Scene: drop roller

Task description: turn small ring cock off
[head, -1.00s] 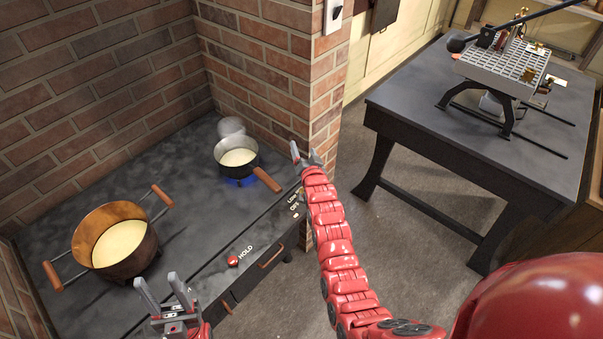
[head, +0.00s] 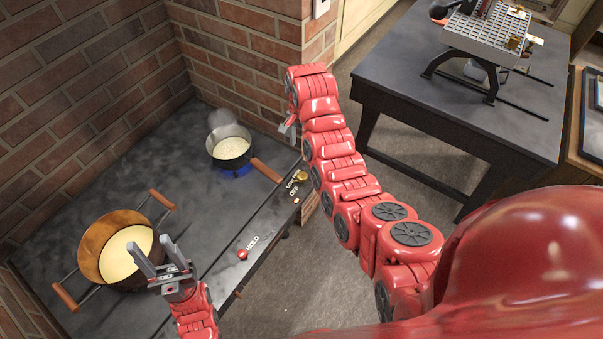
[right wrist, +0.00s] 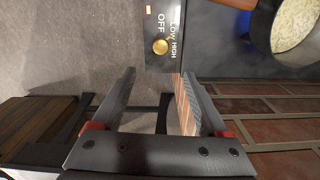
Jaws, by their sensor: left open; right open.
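The small ring cock is a round brass knob (head: 302,175) on the stove's right front edge, by the LOW, HIGH and OFF lettering. In the right wrist view the knob (right wrist: 160,46) shows just beyond the fingertips, below the word OFF. My right gripper (right wrist: 158,75) is open and empty, apart from the knob; in the head view its fingers (head: 289,125) are partly hidden by my arm. The small saucepan (head: 231,151) sits over a blue flame (head: 239,172). My left gripper (head: 151,245) is open and empty, in front of the large copper pot.
The copper pot (head: 95,240) stands at left on the dark stove top (head: 190,205). A red button (head: 242,254) marked HOLD is on the front. A brick wall (head: 80,80) rises behind; a dark table (head: 400,75) holds a perforated rack at right.

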